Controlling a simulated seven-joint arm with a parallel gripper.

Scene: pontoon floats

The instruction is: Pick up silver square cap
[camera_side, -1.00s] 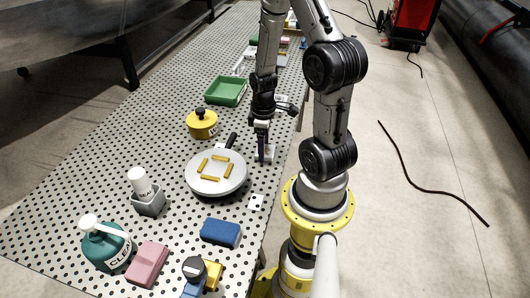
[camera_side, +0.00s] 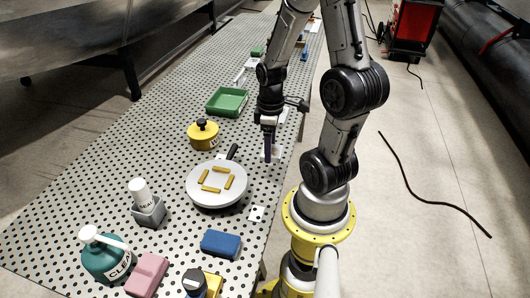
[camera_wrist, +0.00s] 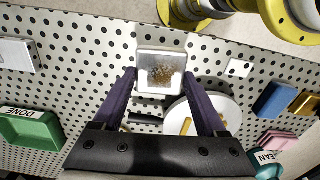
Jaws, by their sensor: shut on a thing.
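A pale silver square piece (camera_wrist: 145,57) with a brown grainy patch in its middle sits between my gripper's purple fingertips in the wrist view; I take it as the silver square cap. My gripper (camera_wrist: 160,76) is shut on it, one finger against each side. In the side view my gripper (camera_side: 268,160) points down at the table's right edge, beyond the white pan. There the square piece shows only as a small pale patch, partly hidden by the fingers. I cannot tell its height above the table.
The white pan (camera_side: 208,196) with yellow sticks lies close by, its dark handle towards my gripper. A yellow pot (camera_side: 203,138), a green tray (camera_side: 219,107) marked DONE in the wrist view, a blue sponge (camera_side: 220,244) and a white card (camera_side: 256,214) stand on the perforated table (camera_side: 110,185).

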